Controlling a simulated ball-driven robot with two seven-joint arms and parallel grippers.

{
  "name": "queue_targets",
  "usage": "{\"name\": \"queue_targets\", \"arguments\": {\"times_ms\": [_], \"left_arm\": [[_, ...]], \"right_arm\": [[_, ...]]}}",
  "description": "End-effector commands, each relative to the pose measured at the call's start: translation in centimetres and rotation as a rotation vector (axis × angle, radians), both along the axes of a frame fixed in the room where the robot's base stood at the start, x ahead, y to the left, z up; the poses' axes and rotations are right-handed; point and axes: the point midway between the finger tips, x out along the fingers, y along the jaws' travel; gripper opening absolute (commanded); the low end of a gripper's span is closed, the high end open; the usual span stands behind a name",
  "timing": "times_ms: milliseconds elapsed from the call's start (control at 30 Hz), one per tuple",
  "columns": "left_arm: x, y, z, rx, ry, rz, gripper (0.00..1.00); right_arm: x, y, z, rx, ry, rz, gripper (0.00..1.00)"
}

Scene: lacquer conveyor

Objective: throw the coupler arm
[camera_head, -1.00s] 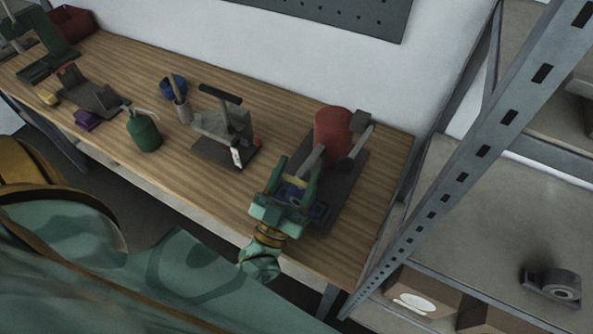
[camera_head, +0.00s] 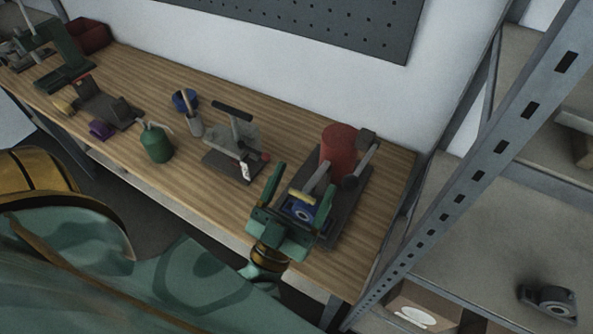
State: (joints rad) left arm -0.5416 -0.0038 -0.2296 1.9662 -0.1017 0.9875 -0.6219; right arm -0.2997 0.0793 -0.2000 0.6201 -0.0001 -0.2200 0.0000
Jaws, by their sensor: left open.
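A machine with a dark base plate (camera_head: 352,205) stands at the right end of the bench. It carries a red cylinder (camera_head: 338,147), a grey lever arm (camera_head: 366,158) with a dark block at its top, and a blue part (camera_head: 300,211) with a pale ring. A short grey bar (camera_head: 317,179) and a yellow piece (camera_head: 301,196) sit near the blue part. I cannot tell for sure which part is the coupler arm. My left gripper (camera_head: 303,183) is open at the near side of this machine, its fingers either side of the bar and yellow piece. My right gripper is out of view.
A toggle clamp (camera_head: 237,135), green bottle (camera_head: 156,143), grey cup (camera_head: 195,125), blue roll (camera_head: 181,99) and red bin (camera_head: 88,36) stand left along the wooden bench (camera_head: 130,70). A metal shelf post (camera_head: 470,165) rises close on the right.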

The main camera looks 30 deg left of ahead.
Motion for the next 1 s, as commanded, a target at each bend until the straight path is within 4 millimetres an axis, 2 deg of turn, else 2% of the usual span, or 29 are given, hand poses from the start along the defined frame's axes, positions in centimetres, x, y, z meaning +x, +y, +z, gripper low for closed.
{"name": "queue_targets", "arguments": {"times_ms": [100, 333, 500, 767, 800, 900, 1000], "left_arm": [[-2.7, -1.5, 1.5, -0.003, 0.004, 0.000, 0.76], [-6.6, -3.8, 3.4, -0.001, 0.002, 0.001, 0.76], [-7.8, -4.5, 4.0, 0.001, 0.001, 0.001, 0.76], [-7.9, -4.6, 4.2, 0.001, -0.001, 0.001, 0.76], [-7.9, -4.6, 4.1, 0.001, -0.001, 0.001, 0.74], [-7.7, -4.6, 4.5, 0.001, -0.011, 0.001, 0.46], [-7.1, -4.6, 5.7, 0.002, -0.047, 0.001, 0.18]], "right_arm": [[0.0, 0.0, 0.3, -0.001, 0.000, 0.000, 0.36], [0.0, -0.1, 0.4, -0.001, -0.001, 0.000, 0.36], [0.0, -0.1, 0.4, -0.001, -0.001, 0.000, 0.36], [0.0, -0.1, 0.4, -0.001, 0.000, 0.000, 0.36], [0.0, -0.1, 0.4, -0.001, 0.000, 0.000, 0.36], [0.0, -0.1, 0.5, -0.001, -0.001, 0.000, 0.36], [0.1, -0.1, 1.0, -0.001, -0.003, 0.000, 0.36]]}}
